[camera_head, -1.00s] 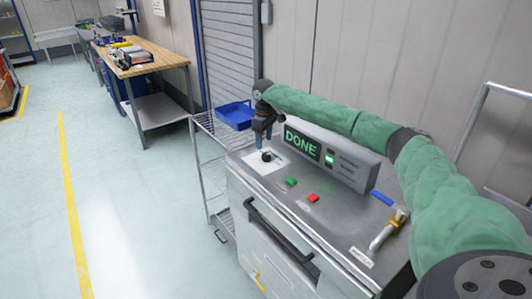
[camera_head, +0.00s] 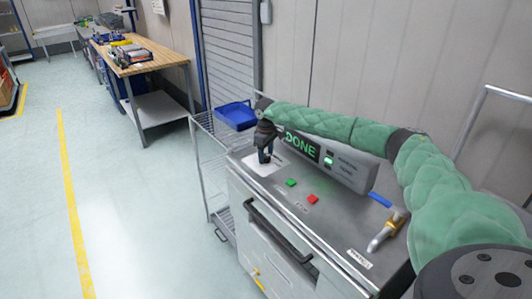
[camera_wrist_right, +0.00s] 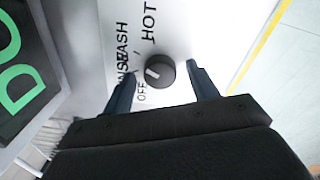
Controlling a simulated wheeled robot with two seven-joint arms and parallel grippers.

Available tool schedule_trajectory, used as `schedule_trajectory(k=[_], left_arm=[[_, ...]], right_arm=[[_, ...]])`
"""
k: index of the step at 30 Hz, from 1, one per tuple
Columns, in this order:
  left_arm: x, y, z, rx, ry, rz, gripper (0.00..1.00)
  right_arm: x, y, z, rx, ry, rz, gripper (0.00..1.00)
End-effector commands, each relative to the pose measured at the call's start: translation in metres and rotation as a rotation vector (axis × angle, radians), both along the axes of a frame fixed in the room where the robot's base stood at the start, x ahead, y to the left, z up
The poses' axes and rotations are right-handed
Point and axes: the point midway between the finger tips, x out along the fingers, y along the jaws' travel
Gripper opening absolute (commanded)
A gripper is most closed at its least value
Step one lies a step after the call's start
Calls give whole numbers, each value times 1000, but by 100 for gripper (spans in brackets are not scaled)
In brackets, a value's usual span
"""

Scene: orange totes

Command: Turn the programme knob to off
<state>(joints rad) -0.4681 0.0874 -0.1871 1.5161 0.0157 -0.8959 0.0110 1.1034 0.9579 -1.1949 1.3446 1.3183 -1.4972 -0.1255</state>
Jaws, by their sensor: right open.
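The programme knob (camera_wrist_right: 160,72) is a round black dial with a light pointer mark, on a white label plate (camera_head: 262,168) on the machine's top. In the right wrist view the words OFF, HOT and partly hidden wash and rinse lettering surround it. The pointer appears turned toward the lower-left side, near OFF; its exact setting is hard to tell. My right gripper (camera_head: 265,158) is open above the plate. In the right wrist view its two fingers (camera_wrist_right: 158,84) stand on either side of the knob, with gaps visible. In the head view the gripper mostly hides the knob. My left gripper is not in view.
A display box (camera_head: 330,160) reading DONE stands behind the knob. Green (camera_head: 291,182) and red (camera_head: 312,199) buttons lie to the right. A wire cart with a blue tray (camera_head: 236,114) stands to the left.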

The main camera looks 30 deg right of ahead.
Motion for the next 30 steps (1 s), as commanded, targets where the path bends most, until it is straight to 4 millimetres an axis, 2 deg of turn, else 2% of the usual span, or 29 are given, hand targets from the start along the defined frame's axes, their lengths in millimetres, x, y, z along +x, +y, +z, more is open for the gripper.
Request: schedule_trajectory(k=[5,9,12,24,27,30], left_arm=[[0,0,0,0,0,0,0],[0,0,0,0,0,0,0],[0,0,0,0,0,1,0],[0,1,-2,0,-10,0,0],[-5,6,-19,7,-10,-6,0],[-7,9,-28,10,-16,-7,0]], right_arm=[[0,0,0,0,0,0,57],[0,0,0,0,0,0,29],[0,0,0,0,1,0,14],[-1,0,1,1,3,77,14],[-1,0,1,1,3,138,14],[-1,0,1,1,3,215,14]])
